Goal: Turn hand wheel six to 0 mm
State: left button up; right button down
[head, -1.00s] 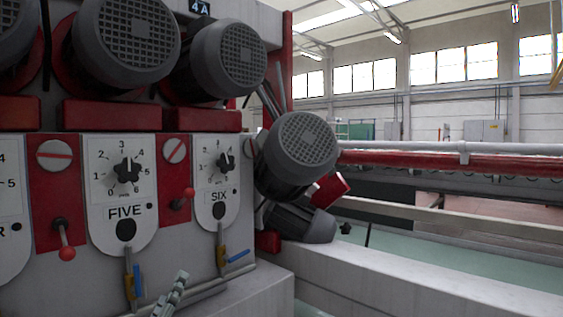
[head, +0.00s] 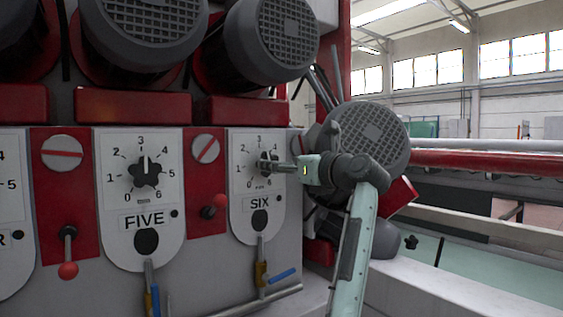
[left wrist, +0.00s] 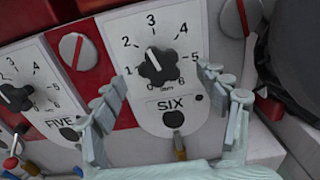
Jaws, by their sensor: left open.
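Hand wheel six is a black lobed knob (head: 264,161) on the white plate marked SIX, with a 0 to 6 scale. My left gripper (head: 276,165) reaches the dial from the right in the head view. In the left wrist view the open left gripper (left wrist: 160,78) has one finger on each side of the knob, with a gap on both sides. I cannot tell how deep the fingertips are relative to the knob. My right gripper is not in view.
Hand wheel five (head: 145,173) is to the left, its pointer near 3. A red-knobbed lever (head: 214,206) is between the two plates. Grey motors (head: 271,38) overhang above, and another motor (head: 368,137) sits close to the right. A blue-handled valve (head: 280,275) is below.

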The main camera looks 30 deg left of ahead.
pick_arm(q)
jog(key=x, duration=0.5)
jog(key=shift+a+p, duration=0.2)
jog(key=shift+p, duration=0.15)
jog(key=shift+w+a, duration=0.15)
jog(key=shift+a, duration=0.2)
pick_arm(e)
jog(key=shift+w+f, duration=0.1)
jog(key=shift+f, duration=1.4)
pick_arm(q)
jog(key=shift+c, duration=0.5)
jog(key=c, duration=1.1)
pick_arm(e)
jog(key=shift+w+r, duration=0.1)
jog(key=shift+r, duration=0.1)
